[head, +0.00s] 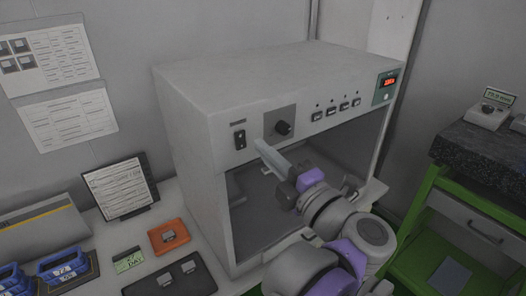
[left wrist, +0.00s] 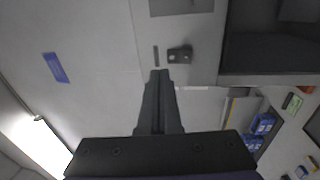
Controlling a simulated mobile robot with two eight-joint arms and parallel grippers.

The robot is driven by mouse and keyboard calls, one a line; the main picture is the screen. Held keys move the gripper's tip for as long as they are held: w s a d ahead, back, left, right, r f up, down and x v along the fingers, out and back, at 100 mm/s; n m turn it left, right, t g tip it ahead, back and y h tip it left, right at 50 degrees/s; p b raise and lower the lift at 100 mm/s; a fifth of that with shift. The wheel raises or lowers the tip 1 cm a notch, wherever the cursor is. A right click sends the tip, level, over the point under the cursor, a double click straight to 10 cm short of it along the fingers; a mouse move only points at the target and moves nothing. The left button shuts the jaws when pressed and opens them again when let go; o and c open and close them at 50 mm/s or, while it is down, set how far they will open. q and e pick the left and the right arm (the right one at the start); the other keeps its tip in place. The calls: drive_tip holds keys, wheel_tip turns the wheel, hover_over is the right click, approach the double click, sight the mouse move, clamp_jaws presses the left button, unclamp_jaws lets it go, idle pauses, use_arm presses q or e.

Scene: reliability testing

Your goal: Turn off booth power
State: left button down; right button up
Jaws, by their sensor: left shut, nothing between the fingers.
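The booth (head: 195,95) is a light grey box with an open front. Its front panel carries a black rocker switch (head: 239,138) at the left, a dark round knob (head: 283,128) on a grey plate, and a row of small buttons (head: 337,109). My left gripper (head: 262,147) is shut and empty, its tips in front of the panel, just right of and slightly below the rocker switch. In the left wrist view the shut fingertips (left wrist: 159,75) lie close to the black switch (left wrist: 180,54); I cannot tell whether they touch. My right gripper is not in view.
A red-lit display (head: 390,82) is at the panel's right end. Left of the booth, the bench holds an orange tray (head: 168,236), a dark tray (head: 172,283), blue bins (head: 66,264) and a framed sheet (head: 121,187). A green cart (head: 424,205) stands at right.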

use_arm(q)
drive_tip(key=r+v, duration=0.1)
drive_tip(key=v, duration=0.7)
drive_tip(key=shift+r+b, duration=0.3)
drive_tip(key=shift+r, duration=0.1)
drive_tip(key=w+a+m+t+h, duration=0.1)
drive_tip(key=w+m+t+h, duration=0.5)
drive_tip(key=w+m+h, duration=0.35)
drive_tip(key=s+a+f+m+g+h, duration=0.1)
drive_tip(key=a+f+m+g+h, duration=0.2)
drive_tip(key=f+m, duration=0.4)
drive_tip(key=s+f+m+g+h, duration=0.2)
drive_tip(key=f+m+h, duration=0.3)
drive_tip(key=f+m, duration=0.1)
drive_tip(key=s+a+f+m+g+y, duration=0.1)
drive_tip(key=s+a+f+g+y, duration=0.1)
drive_tip(key=s+a+f, duration=0.3)
drive_tip(key=s+a+f+g+y, duration=0.2)
drive_tip(key=s+a+f+g, duration=0.3)
drive_tip(key=f, duration=0.7)
drive_tip(key=s+a+f+m+g+y, duration=0.1)
drive_tip(key=s+a+f+g+y, duration=0.1)
drive_tip(key=s+a+f+g, duration=0.2)
drive_tip(key=s+a+f, duration=0.3)
drive_tip(key=a+f, duration=0.1)
drive_tip(key=shift+a+f+m+p, duration=0.35)
